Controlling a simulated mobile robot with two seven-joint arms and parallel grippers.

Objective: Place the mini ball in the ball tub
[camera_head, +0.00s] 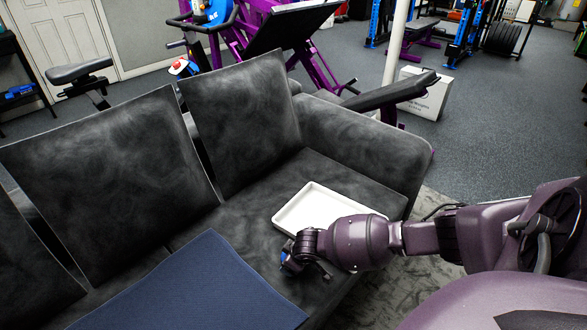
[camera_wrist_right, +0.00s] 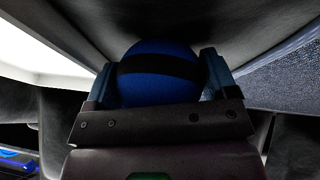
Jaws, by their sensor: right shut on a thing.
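The mini ball (camera_wrist_right: 160,75) is blue with a black band and sits between the two fingers of my right gripper (camera_wrist_right: 160,82) in the wrist view. The right gripper is shut on it. In the head view the right gripper (camera_head: 290,262) is low over the front of the dark sofa seat, and the ball is mostly hidden by the wrist. A white shallow tub (camera_head: 292,217) rests on the sofa seat, just behind my right forearm. Its white wall also shows at the left of the wrist view (camera_wrist_right: 30,50). My left gripper is not in view.
The grey sofa (camera_head: 240,120) has tall back cushions and an armrest (camera_head: 370,138) right of the tub. A dark blue mat (camera_head: 195,285) lies on the seat left of my right gripper. Gym machines and a white box (camera_head: 425,95) stand behind.

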